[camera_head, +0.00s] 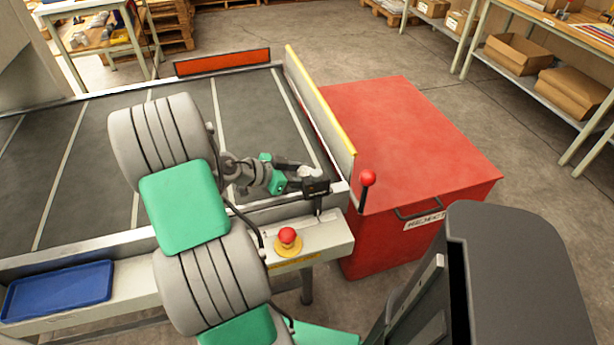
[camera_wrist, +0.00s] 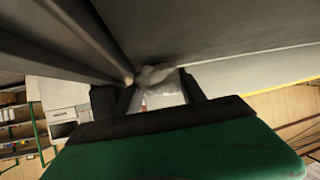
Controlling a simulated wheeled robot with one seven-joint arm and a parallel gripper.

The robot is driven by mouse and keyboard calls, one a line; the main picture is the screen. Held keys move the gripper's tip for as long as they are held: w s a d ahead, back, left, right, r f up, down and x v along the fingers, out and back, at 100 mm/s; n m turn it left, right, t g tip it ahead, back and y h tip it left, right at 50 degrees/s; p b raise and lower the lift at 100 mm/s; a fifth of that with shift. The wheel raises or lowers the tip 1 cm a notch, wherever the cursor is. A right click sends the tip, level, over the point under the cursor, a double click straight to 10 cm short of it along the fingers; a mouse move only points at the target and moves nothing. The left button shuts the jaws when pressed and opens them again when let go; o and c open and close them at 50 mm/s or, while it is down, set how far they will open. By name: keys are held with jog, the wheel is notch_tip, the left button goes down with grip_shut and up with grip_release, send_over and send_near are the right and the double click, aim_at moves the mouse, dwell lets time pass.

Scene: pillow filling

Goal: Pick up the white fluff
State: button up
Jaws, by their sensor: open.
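The white fluff (camera_head: 309,172) is a small pale tuft on the dark belt, close to its front right corner in the head view. My gripper (camera_head: 303,177) is at the fluff, low over the belt, with its fingers pointing right. In the wrist view the fluff (camera_wrist: 155,74) shows as a whitish lump just ahead of and between the fingertips of my gripper (camera_wrist: 157,92). The fingers are apart. Whether either finger touches the fluff cannot be told.
A yellow-topped side guard (camera_head: 320,105) borders the belt on the right, with a red reject bin (camera_head: 415,140) beyond it. A red knob on a lever (camera_head: 367,178) and a red stop button (camera_head: 288,236) stand nearby. A blue tray (camera_head: 58,290) lies front left.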

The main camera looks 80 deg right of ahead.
jog(key=shift+s+d+f, duration=0.15)
jog(key=shift+s+d, duration=0.05)
jog(key=shift+s, duration=0.05)
jog(key=c, duration=1)
